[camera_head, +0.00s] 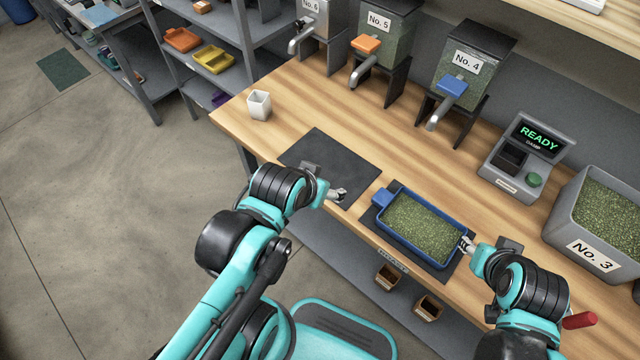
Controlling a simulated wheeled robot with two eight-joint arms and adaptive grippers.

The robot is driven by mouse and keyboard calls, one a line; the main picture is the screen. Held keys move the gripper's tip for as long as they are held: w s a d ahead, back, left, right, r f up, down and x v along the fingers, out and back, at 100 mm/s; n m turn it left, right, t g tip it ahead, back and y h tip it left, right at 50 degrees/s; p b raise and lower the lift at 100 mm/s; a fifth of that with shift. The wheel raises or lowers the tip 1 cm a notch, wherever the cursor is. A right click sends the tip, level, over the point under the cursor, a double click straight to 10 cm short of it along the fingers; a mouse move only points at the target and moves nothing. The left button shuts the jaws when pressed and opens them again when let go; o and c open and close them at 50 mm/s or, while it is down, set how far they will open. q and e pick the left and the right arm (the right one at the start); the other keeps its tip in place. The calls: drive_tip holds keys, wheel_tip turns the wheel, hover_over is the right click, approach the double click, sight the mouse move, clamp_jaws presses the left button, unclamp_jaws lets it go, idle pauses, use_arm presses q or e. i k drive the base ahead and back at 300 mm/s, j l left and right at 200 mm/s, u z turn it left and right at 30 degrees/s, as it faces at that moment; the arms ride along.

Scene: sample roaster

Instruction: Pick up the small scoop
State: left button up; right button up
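I cannot clearly make out a small scoop. A red handle-like piece (580,320) shows at the lower right, partly hidden by my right arm, and I cannot tell what it belongs to. My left gripper (337,194) is over the front part of the dark mat (335,150), with nothing visible in it. My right gripper (466,244) is at the right end of the blue tray (400,238), which holds green beans (425,218). Whether it touches or grips the tray is unclear. Both sets of fingers are too small to read.
Bean dispensers No. 6 (315,25), No. 5 (385,40) and No. 4 (468,75) stand along the back. A white cup (259,106) stands at the left. A grey meter (522,155) reads READY. Bin No. 3 (600,215) is at the right. The wooden counter's middle is clear.

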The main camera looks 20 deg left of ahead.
sight(570, 321)
drive_tip(key=k+l+z, duration=0.1)
drive_tip(key=l+z, duration=0.95)
drive_tip(key=j+u, duration=0.2)
drive_tip(key=u, duration=0.15)
drive_tip(key=k+j+u, duration=0.1)
drive_tip(key=j+u, duration=0.4)
drive_tip(key=u, duration=0.15)
drive_tip(key=z, duration=1.35)
drive_tip(key=l+u, duration=0.25)
drive_tip(key=k+l+u, duration=0.1)
drive_tip(key=l+u, duration=0.15)
